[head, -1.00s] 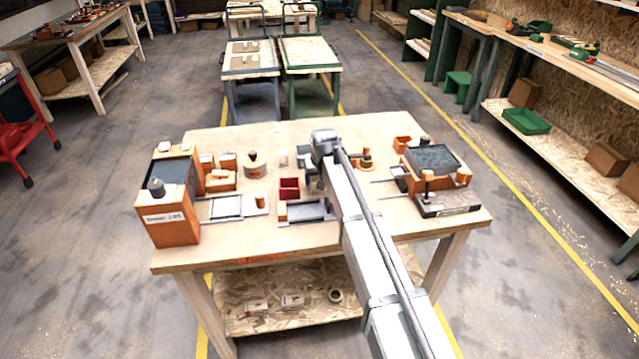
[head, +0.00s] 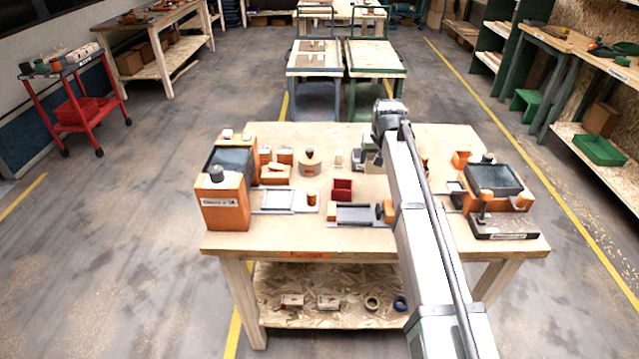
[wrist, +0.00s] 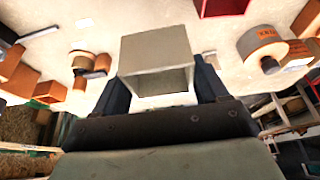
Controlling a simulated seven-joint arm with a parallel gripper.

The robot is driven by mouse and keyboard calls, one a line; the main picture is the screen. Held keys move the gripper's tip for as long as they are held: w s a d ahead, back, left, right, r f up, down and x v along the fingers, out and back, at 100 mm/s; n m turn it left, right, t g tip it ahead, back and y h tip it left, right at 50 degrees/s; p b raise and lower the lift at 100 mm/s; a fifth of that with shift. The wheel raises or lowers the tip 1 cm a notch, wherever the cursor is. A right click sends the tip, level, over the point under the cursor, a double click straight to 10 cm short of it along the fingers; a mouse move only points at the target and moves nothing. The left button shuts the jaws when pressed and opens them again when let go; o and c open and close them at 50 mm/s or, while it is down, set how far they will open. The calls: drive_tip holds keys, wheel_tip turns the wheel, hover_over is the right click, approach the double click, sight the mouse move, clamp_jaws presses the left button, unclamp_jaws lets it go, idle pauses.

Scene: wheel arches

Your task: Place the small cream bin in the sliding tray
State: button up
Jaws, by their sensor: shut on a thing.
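The small cream bin (wrist: 157,50) is between the two fingers of my gripper (wrist: 162,84) in the wrist view, with its open mouth showing. My gripper is shut on it, above the tabletop. In the head view my arm mostly hides the gripper, and a pale piece of the bin seems to show just left of the arm. A flat tray with a pale panel (head: 283,201) extends from the orange machine at left. A dark, shallow tray (head: 358,214) lies near the table's front edge. I cannot tell which one is the sliding tray.
A red bin (head: 342,190) stands behind the dark tray. The orange machine (head: 226,203) stands at left, and another orange unit with a dark top (head: 494,180) at right. Small orange blocks and a round holder (head: 310,164) sit toward the back. Bare tabletop runs along the front.

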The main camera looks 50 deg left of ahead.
drive_tip(key=s+a+r+n+g, duration=0.1)
drive_tip(key=s+a+n, duration=0.1)
drive_tip(key=s+a, duration=0.9)
drive_tip(key=s+a+n, duration=0.2)
drive_tip(key=s+a, duration=0.5)
drive_tip(key=s, duration=0.8)
drive_tip(key=m+t, duration=0.1)
drive_tip(key=m, duration=0.3)
hover_over(278, 195)
drive_tip(key=s+d, duration=0.2)
drive_tip(key=shift+w+a+f, duration=0.1)
drive_tip(key=shift+w+f, duration=0.05)
drive_tip(key=shift+f, duration=2.25)
drive_tip(key=shift+w+a+f, duration=0.1)
drive_tip(key=shift+f, duration=2.25)
drive_tip(key=shift+f, duration=0.1)
drive_tip(key=o, duration=1)
drive_tip(key=shift+o, duration=0.2)
drive_tip(key=v, duration=1.2)
